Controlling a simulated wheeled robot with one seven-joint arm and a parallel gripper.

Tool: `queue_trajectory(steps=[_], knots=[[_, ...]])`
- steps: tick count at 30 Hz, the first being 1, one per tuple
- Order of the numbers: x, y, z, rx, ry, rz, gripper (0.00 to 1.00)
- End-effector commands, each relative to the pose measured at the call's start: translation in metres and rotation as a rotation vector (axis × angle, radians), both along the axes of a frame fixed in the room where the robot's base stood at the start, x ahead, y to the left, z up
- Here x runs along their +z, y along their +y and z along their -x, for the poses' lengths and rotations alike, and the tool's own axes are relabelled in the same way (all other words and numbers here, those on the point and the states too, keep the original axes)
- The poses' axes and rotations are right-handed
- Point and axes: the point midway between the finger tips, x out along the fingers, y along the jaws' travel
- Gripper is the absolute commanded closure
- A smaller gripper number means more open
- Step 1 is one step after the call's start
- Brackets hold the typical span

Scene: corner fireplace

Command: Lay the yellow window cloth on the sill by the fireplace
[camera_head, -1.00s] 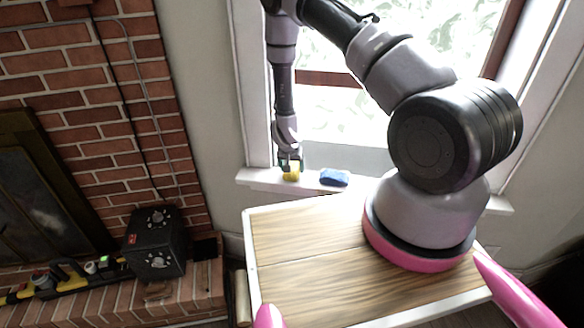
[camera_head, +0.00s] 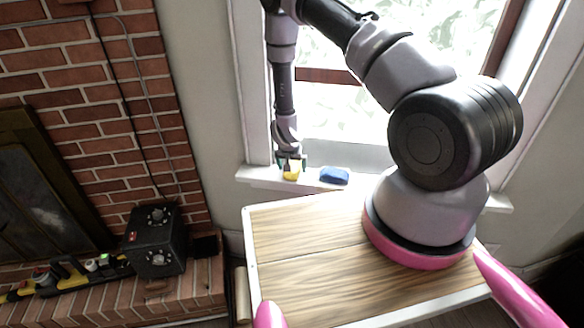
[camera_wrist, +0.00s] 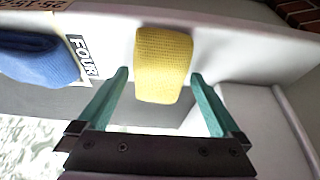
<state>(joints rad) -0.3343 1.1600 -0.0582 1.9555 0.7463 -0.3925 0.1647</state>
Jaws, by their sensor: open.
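The yellow window cloth (camera_head: 291,174) lies on the white window sill (camera_head: 258,176), near the sill's left end by the brick fireplace. In the wrist view the folded yellow cloth (camera_wrist: 163,62) sits between and just beyond my fingertips. My gripper (camera_head: 291,162) is right above the cloth, pointing down. In the wrist view its two green fingers (camera_wrist: 166,78) are spread apart, with visible gaps on both sides of the cloth. The sill (camera_wrist: 235,40) shows as a pale band under the cloth.
A blue folded cloth (camera_head: 334,176) lies on the sill to the right, and beside it a label (camera_wrist: 82,55) reads "FOUR". A black box (camera_head: 155,240) stands on the brick hearth with a yellow-black tool (camera_head: 65,275) to its left.

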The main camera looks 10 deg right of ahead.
Motion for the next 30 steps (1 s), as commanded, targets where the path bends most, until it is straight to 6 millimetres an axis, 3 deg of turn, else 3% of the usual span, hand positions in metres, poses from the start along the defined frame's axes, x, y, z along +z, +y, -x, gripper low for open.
queue_trajectory(steps=[12, 22, 26, 30], knots=[[0.071, 0.012, 0.026, 0.003, -0.002, 0.0, 0.0], [0.109, 0.018, 0.033, -0.003, -0.005, -0.018, 0.0], [0.15, 0.022, 0.024, -0.009, -0.018, -0.074, 0.0], [0.213, 0.026, 0.018, -0.008, -0.035, -0.153, 0.0]])
